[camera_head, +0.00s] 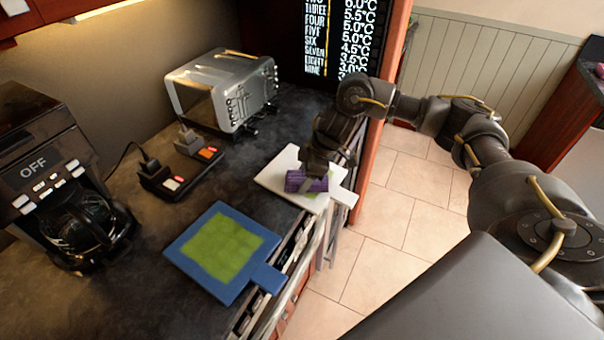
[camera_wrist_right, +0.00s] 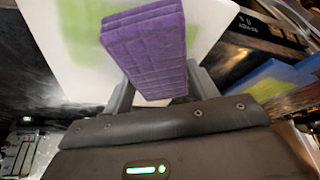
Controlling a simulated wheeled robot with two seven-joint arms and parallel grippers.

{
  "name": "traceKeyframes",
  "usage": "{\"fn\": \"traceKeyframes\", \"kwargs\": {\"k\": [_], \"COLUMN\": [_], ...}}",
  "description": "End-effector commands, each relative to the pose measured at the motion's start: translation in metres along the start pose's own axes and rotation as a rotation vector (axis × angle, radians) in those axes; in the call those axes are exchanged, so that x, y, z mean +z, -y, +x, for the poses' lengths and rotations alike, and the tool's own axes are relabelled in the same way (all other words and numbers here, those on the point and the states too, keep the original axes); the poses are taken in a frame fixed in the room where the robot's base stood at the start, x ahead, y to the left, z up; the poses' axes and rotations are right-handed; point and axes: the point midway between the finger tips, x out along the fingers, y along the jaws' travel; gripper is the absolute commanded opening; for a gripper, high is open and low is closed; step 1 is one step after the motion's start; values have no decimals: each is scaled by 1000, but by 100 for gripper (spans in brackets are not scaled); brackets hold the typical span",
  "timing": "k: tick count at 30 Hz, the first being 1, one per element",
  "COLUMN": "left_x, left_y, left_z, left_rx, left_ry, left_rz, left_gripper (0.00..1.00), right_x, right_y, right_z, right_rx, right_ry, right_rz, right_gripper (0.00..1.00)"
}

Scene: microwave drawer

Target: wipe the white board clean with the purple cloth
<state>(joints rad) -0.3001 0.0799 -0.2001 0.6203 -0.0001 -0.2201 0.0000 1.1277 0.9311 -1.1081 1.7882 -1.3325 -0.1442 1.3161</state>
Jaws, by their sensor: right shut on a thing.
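The white board (camera_head: 275,183) lies on the dark counter near its front edge, with its handle toward the lower right. A green smear (camera_wrist_right: 90,35) shows on the board in the right wrist view, and part of it is hidden behind the cloth. My right gripper (camera_head: 308,172) is shut on the purple cloth (camera_head: 308,183), a folded block, which is over the board. The cloth also shows between the fingers in the right wrist view (camera_wrist_right: 150,55). I cannot tell whether it touches the board. My left gripper is not in view.
A blue board (camera_head: 182,246) with a green patch lies left of the white board. A power strip (camera_head: 180,175), a toaster (camera_head: 222,90) and a coffee maker (camera_head: 60,175) stand behind and to the left. The counter edge drops to a tiled floor.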

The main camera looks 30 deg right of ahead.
Motion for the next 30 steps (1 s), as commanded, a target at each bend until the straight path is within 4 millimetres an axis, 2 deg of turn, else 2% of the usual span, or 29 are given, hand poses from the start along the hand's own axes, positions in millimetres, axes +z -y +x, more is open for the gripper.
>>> {"fn": "traceKeyframes", "kwargs": {"k": [7, 30], "left_x": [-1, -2], "left_y": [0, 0], "left_z": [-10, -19], "left_rx": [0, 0], "left_ry": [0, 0], "left_rz": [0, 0], "left_gripper": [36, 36], "right_x": [14, 34], "right_y": [8, 21], "right_z": [-6, -12], "right_rx": [0, 1], "right_ry": [3, 0], "right_rz": [1, 0], "right_gripper": [29, 29]}}
